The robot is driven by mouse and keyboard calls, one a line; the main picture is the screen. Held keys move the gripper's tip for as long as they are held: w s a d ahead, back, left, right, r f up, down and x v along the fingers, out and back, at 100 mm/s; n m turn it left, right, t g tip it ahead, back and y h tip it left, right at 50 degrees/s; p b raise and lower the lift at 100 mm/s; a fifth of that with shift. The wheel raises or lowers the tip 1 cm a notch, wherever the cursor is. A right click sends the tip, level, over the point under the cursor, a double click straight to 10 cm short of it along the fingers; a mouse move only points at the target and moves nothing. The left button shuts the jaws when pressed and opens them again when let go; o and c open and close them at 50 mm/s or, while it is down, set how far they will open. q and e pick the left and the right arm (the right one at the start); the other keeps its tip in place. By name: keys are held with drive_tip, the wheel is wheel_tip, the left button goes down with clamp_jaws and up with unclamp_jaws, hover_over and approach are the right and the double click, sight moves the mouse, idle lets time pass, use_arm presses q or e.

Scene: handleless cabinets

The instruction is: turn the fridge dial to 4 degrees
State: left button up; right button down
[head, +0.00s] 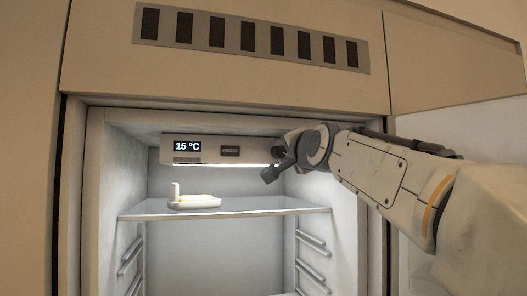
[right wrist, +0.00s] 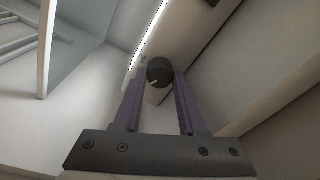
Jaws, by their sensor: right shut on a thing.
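The fridge's control panel (head: 210,151) runs along the top of the inside, with a lit display (head: 187,146) that reads 15 °C. The dial (right wrist: 160,71) is a dark round knob with a light pointer mark, seen in the right wrist view. My right gripper (right wrist: 159,80) is shut on the dial, one finger on each side of it. In the head view the right gripper (head: 270,176) reaches in at the right end of the panel, and my wrist hides the dial there. My left gripper is not in view.
Shelf rails (head: 311,241) line the side walls. The open fridge door (head: 470,130) stands at the right, behind my arm. A vent grille (head: 248,39) sits above.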

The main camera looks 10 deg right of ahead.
drive_tip(key=shift+w+f, duration=0.1)
drive_tip(key=shift+f, duration=0.2)
drive_tip(key=c, duration=0.8)
unclamp_jaws()
drive_tip(key=shift+o, duration=0.2)
drive_tip(key=shift+a+r, duration=0.1)
drive_tip(key=s+b, duration=0.7)
drive_tip(key=s, duration=0.3)
drive_tip(key=shift+s+f, duration=0.25)
drive_tip(key=shift+f, duration=0.05)
